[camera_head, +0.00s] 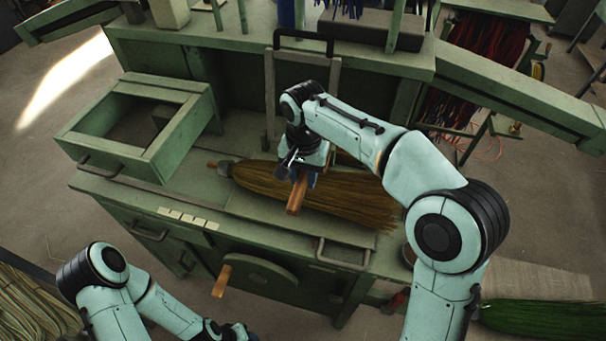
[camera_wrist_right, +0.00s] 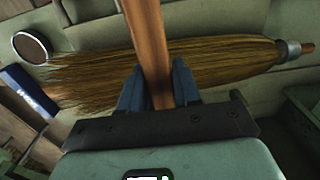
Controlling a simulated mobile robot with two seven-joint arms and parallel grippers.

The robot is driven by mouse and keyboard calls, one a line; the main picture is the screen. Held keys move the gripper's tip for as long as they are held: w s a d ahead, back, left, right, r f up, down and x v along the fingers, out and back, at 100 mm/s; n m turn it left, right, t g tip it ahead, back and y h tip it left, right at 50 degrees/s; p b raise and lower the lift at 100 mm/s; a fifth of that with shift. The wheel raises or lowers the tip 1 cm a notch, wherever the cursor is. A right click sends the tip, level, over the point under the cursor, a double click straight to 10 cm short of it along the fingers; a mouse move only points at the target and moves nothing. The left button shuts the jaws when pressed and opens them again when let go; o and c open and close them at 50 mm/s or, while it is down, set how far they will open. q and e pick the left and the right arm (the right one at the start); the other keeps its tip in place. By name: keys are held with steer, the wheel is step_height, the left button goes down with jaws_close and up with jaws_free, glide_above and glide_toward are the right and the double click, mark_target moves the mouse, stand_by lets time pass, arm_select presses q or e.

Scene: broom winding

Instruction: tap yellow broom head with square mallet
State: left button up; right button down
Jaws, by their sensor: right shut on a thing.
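The yellow broom head (camera_head: 345,195) lies on the green bench top, its bristles fanning right and its short wooden stub and metal collar at the left. It also shows behind my gripper in the right wrist view (camera_wrist_right: 220,62). My right gripper (camera_head: 303,178) is above the broom head, shut on the wooden handle of the mallet (camera_head: 297,196). In the right wrist view the handle (camera_wrist_right: 146,35) runs up from between the fingers (camera_wrist_right: 160,90) and out of the frame. I cannot make out the mallet's head. My left gripper (camera_head: 238,332) is at the bottom edge, partly cut off.
An open green drawer box (camera_head: 180,145) stands left on the bench. A raised shelf (camera_head: 240,40) runs along the back. A green broom (camera_head: 540,317) lies at lower right.

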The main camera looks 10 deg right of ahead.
steer(key=s+d+r, duration=0.2)
steer(key=d+r, duration=0.2)
steer(key=r, duration=0.2)
arm_select(q)
steer(key=s+f+b, duration=0.2)
steer(key=s+f, duration=0.1)
steer(key=shift+f+b, duration=0.25)
steer(key=shift+b, duration=0.05)
arm_select(e)
steer(key=shift+y, duration=0.3)
step_height(320, 180, down, 4)
steer(key=shift+s+d+f, duration=0.15)
steer(key=shift+f, duration=0.05)
